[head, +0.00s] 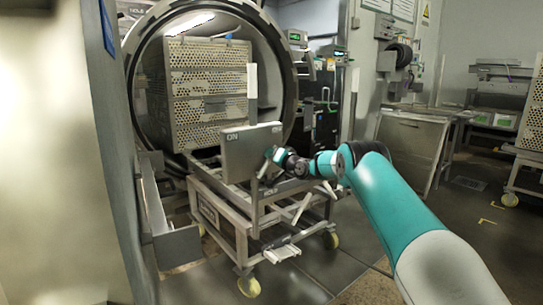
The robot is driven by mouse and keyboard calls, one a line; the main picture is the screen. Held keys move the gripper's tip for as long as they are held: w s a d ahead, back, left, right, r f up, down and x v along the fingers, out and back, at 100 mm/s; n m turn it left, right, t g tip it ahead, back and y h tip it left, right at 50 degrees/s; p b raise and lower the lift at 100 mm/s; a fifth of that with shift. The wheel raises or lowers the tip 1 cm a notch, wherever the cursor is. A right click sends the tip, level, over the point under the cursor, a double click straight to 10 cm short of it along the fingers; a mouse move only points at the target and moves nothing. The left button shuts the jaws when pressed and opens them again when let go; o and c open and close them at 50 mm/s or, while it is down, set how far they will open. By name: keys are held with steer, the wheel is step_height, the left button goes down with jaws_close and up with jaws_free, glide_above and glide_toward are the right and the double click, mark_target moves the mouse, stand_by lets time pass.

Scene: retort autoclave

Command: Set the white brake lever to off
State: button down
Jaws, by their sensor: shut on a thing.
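A wheeled trolley stands in front of the open round autoclave.
A perforated basket stack (208,95) sits inside the autoclave (134,60). A white upright bar (252,88) rises behind the panel. A pale pedal-like plate (281,253) sticks out low at the trolley's front. A metal bench (410,140) stands to the right, with open floor before it.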

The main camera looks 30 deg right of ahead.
steer(key=shift+f, duration=0.1)
steer(key=c, duration=0.9)
jaws_free()
steer(key=s, duration=0.5)
steer(key=s+d, duration=0.1)
steer(key=s, duration=0.5)
steer(key=s+d+p, duration=0.1)
steer(key=s, duration=0.5)
steer(key=shift+s, duration=0.15)
steer(key=shift+a, duration=0.15)
